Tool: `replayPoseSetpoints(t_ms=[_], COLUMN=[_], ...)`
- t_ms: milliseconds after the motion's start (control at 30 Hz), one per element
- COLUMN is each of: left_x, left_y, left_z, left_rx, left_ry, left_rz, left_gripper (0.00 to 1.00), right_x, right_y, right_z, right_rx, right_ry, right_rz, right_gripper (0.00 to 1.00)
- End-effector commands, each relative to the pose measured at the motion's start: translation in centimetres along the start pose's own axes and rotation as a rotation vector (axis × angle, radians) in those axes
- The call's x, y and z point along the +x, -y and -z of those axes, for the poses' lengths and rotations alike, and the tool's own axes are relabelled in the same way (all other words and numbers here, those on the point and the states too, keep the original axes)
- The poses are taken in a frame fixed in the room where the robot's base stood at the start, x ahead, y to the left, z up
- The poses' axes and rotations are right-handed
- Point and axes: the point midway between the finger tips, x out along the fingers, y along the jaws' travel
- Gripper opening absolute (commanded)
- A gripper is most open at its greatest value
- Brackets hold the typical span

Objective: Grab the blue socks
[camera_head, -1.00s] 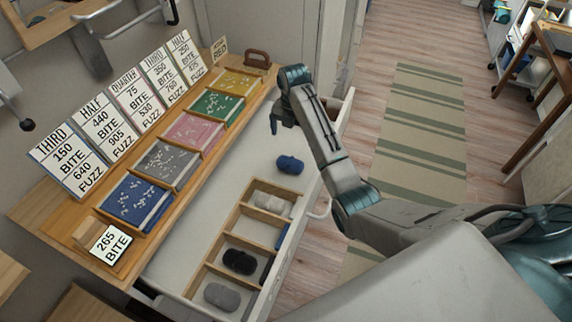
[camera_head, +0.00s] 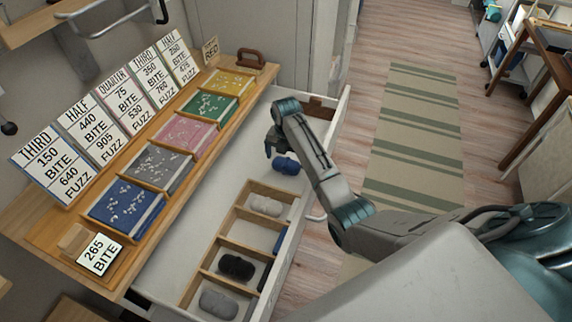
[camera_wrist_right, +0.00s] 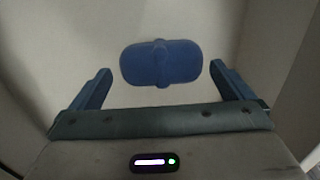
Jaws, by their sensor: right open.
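The blue socks (camera_head: 286,166) are a rolled bundle lying on the pale drawer floor, just beyond the wooden divider. In the right wrist view the blue socks (camera_wrist_right: 160,63) lie ahead of the fingertips, centred between the two fingers and not visibly touched by them. My right gripper (camera_head: 276,148) is over the open drawer (camera_head: 207,236), beside the blue socks, and partly covers their far side. Its two spread fingers show in the right wrist view (camera_wrist_right: 160,88), with nothing between them. My left gripper is not in view.
A wooden divider (camera_head: 229,216) in the drawer holds white socks (camera_head: 265,205), black socks (camera_head: 237,267), grey socks (camera_head: 218,304) and a dark blue item (camera_head: 280,240). Coloured trays and price cards stand on the desk (camera_head: 112,272) at left. A striped rug (camera_head: 412,140) lies on the floor.

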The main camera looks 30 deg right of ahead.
Motion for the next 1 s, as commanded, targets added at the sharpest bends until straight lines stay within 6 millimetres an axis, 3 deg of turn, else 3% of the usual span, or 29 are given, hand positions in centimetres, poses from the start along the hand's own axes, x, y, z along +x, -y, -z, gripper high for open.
replayPoseSetpoints(t_ms=[200, 467, 633, 1000], left_x=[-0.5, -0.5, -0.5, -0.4], left_y=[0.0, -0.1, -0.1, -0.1], left_z=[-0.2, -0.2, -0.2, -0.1], left_rx=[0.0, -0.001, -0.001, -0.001], left_ry=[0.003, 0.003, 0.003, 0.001], left_rz=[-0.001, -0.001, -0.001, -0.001], left_gripper=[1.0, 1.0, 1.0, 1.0], right_x=[2.6, 2.9, 2.9, 1.9], right_y=[0.1, 0.1, 0.1, 0.0], right_z=[0.1, 0.1, 0.1, 0.0], right_rx=[0.0, 0.0, 0.0, 0.0], right_ry=[-0.001, 0.0, 0.0, 0.002], right_rz=[0.001, 0.0, 0.0, -0.002], right_gripper=[1.0, 1.0, 0.69, 0.68])
